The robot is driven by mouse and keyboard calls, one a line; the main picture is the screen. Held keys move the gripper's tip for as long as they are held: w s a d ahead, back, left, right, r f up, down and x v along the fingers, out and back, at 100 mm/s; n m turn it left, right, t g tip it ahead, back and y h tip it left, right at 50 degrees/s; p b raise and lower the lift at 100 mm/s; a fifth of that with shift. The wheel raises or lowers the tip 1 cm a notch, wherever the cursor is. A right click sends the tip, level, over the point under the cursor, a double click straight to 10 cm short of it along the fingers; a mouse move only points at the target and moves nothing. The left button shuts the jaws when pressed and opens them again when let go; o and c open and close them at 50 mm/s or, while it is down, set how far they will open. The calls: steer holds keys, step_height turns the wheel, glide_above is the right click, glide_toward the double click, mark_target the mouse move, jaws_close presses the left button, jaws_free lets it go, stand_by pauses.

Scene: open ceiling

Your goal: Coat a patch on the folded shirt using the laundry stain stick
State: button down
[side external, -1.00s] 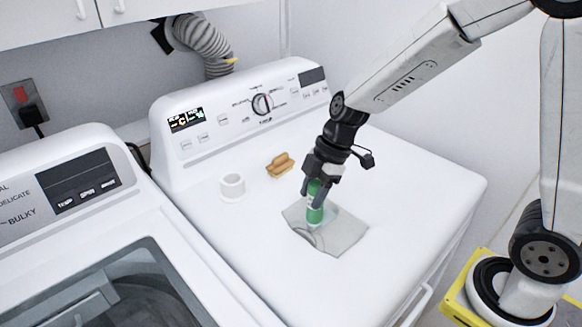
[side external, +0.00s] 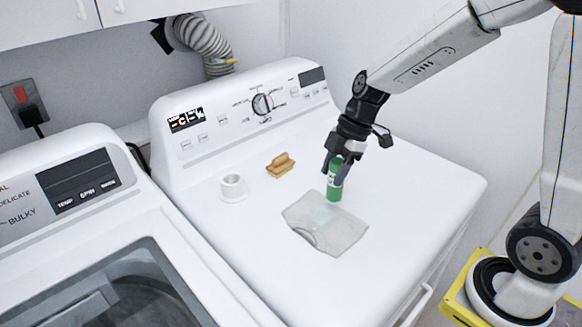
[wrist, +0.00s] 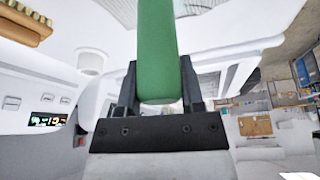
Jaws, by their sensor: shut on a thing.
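The green laundry stain stick (side external: 335,183) is held upright in my gripper (side external: 338,157). Its lower end is at the back right edge of the folded shirt (side external: 338,236); I cannot tell whether it touches the surface. The grey shirt lies flat on the white machine top, with a faint pale bluish patch (side external: 321,213) near its back part. In the wrist view, the green stick (wrist: 158,45) sits between the two black fingers of my gripper (wrist: 158,92), shut on it. The shirt is not clear there.
A small white cup-like piece (side external: 232,187) stands left of the shirt. A wooden brush (side external: 281,166) lies behind it, near the control panel (side external: 245,105). A second machine (side external: 140,215) is at left. The machine top is clear to the right of the shirt.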

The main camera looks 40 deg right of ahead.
steer(key=shift+r, duration=2.9)
steer(key=shift+w, duration=0.1)
